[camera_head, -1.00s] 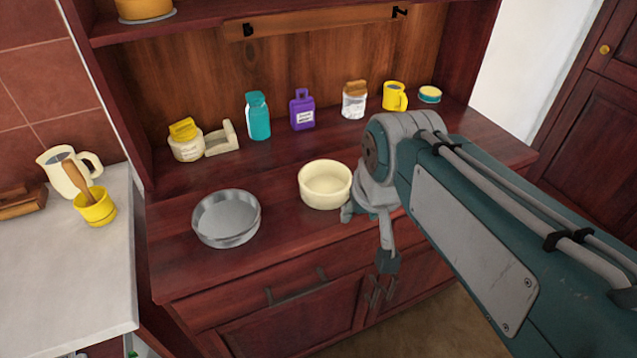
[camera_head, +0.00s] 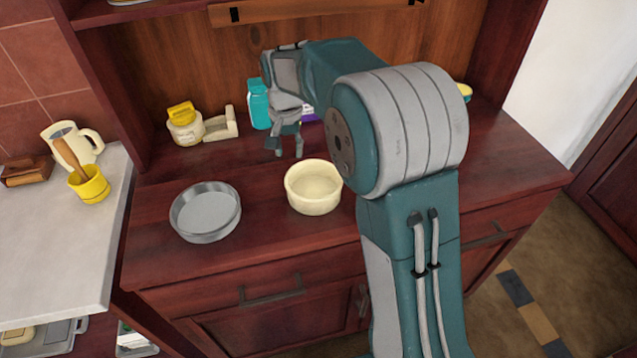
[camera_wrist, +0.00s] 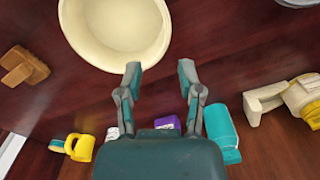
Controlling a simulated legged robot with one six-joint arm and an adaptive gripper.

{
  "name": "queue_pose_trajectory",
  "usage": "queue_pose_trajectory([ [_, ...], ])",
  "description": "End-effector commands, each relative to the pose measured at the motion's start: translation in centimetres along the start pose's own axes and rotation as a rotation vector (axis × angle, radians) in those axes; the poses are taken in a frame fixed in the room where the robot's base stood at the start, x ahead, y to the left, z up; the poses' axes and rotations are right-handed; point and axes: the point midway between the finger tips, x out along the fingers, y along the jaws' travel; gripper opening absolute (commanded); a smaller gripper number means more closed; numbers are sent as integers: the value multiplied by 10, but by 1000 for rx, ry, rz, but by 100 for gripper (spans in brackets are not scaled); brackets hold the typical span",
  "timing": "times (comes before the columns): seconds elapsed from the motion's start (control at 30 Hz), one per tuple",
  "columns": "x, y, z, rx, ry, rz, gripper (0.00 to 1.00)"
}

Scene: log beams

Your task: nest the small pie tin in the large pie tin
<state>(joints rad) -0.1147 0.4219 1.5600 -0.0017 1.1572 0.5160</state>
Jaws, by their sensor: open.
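The small pie tin (camera_head: 314,187) is cream and round and sits upright and empty on the dark red wooden counter. It also shows at the top of the wrist view (camera_wrist: 112,22), partly cut off. The large pie tin (camera_head: 205,213) is grey metal, wider and shallower, and sits empty to its left. A sliver of it shows at the top right of the wrist view (camera_wrist: 296,2). My gripper (camera_head: 286,148) is open and empty, pointing down just behind the small tin. In the wrist view its fingertips (camera_wrist: 160,67) are near the cream rim; contact cannot be told.
Behind stand a yellow-lidded jar (camera_head: 185,124), a cream holder (camera_head: 220,125), a teal bottle (camera_head: 258,104) and a purple bottle (camera_head: 309,114). A yellow mug (camera_wrist: 82,147) and a brown wooden object (camera_wrist: 22,66) show in the wrist view. Counter around the large tin is clear.

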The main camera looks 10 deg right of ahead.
Motion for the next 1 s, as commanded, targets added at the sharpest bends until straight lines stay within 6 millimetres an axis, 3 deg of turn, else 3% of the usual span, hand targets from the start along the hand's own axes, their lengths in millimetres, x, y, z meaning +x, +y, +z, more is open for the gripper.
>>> queue_pose_trajectory([
  [0.17, 22, -6, 2, 0, -4, 7, 48],
  [0.8, 104, 4, -2, -1, -5, 2, 48],
  [1.0, 109, 4, -2, -1, -2, 0, 48],
])
